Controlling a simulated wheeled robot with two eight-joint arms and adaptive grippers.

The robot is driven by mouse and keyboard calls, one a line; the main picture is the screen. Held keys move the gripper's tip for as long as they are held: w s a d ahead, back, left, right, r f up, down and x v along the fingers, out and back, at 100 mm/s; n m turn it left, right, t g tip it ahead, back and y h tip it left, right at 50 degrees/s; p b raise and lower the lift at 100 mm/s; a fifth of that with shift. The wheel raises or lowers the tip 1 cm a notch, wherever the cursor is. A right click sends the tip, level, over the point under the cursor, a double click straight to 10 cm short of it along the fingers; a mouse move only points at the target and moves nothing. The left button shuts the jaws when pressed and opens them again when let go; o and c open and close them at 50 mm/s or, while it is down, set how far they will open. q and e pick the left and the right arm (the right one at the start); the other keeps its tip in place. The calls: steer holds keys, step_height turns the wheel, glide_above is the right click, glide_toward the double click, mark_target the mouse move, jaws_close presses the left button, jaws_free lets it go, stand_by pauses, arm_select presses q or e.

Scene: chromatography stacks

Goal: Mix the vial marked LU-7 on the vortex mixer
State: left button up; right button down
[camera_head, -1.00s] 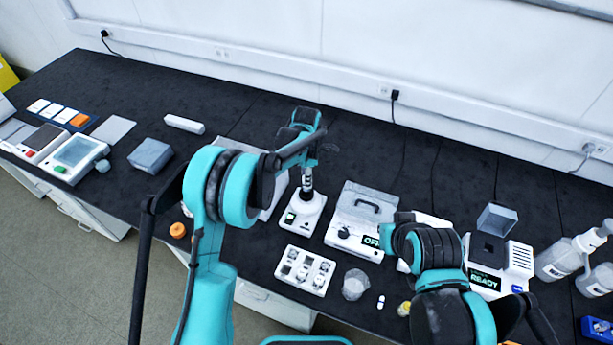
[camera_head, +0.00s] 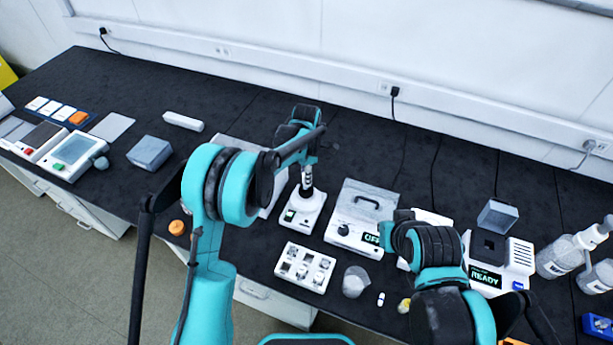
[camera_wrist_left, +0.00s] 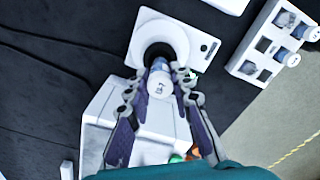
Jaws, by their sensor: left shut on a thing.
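The white vortex mixer (camera_head: 303,214) stands on the dark bench near the middle, with a small lit display on its front. My left gripper (camera_head: 306,188) is directly over the mixer's dark cup. In the left wrist view, the gripper (camera_wrist_left: 163,84) is shut on a small vial (camera_wrist_left: 159,82) with a pale label and cap. The label is too small to read. The vial's lower end is at the dark cup of the mixer (camera_wrist_left: 152,29); I cannot tell whether it touches. My right gripper is not shown; only my right arm is seen at the lower right.
A white rack (camera_head: 305,269) with several vials stands in front of the mixer. A grey-lidded device reading OFF (camera_head: 362,219) is to its right, with a clear beaker (camera_head: 355,282) in front. A READY device (camera_head: 497,262) is farther right. Bare bench lies behind.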

arm_select(q)
steer(key=shift+f, duration=0.1)
steer(key=shift+f+b, duration=0.7)
steer(key=shift+f, duration=0.15)
steer(key=o, duration=0.4)
steer(key=shift+c, duration=1.4)
